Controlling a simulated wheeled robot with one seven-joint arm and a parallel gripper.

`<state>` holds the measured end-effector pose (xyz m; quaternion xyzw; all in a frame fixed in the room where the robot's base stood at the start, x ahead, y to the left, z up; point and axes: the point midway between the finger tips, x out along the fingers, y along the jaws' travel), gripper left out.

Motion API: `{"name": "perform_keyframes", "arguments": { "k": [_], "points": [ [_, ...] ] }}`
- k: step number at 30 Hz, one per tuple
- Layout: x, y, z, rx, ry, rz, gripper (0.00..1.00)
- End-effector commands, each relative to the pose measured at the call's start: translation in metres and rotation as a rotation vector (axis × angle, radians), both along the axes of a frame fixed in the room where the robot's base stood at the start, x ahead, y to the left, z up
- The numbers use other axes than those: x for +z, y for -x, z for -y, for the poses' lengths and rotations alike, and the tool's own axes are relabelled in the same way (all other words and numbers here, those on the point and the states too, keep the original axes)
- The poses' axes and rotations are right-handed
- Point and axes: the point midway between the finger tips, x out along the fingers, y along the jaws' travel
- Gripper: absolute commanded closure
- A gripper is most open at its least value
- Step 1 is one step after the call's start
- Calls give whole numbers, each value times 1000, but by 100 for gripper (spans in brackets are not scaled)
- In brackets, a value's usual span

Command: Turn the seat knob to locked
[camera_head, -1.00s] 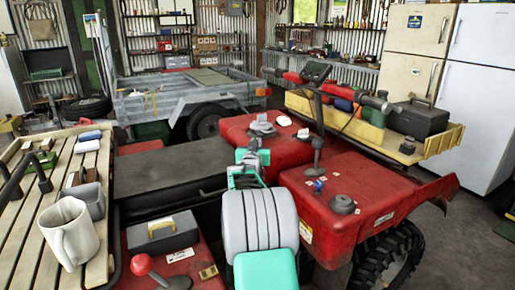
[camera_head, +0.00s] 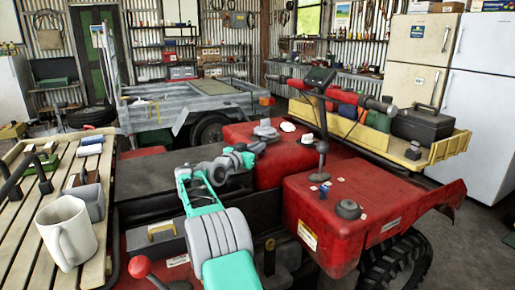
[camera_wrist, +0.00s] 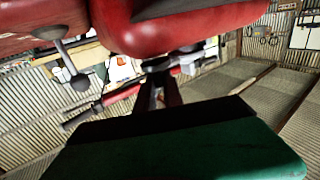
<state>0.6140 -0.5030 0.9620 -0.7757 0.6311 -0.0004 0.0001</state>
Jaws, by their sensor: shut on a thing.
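The seat knob, a grey knob (camera_head: 265,124) with a wide base, sits on the red bodywork (camera_head: 245,133) at the front edge of the black seat (camera_head: 150,185). My gripper (camera_head: 257,146) reaches it from the left and is shut at its near side. My fingers and the dark shade hide much of the contact. I cannot tell which way the knob points.
A black lever (camera_head: 322,130), a blue knob (camera_head: 323,188) and a grey cap (camera_head: 348,208) stand on the right red panel (camera_head: 350,235). A white piece (camera_head: 287,126) lies behind the knob. A slatted rack with a mug (camera_head: 68,232) is at left.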

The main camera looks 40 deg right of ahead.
Motion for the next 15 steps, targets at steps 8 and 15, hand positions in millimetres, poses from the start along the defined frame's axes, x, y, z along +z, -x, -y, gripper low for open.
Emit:
{"name": "perform_keyframes", "arguments": {
  "k": [8,15],
  "points": [
    [0,-1,0,3,0,0,87],
    [0,0,0,2,0,0,68]
  ]
}}
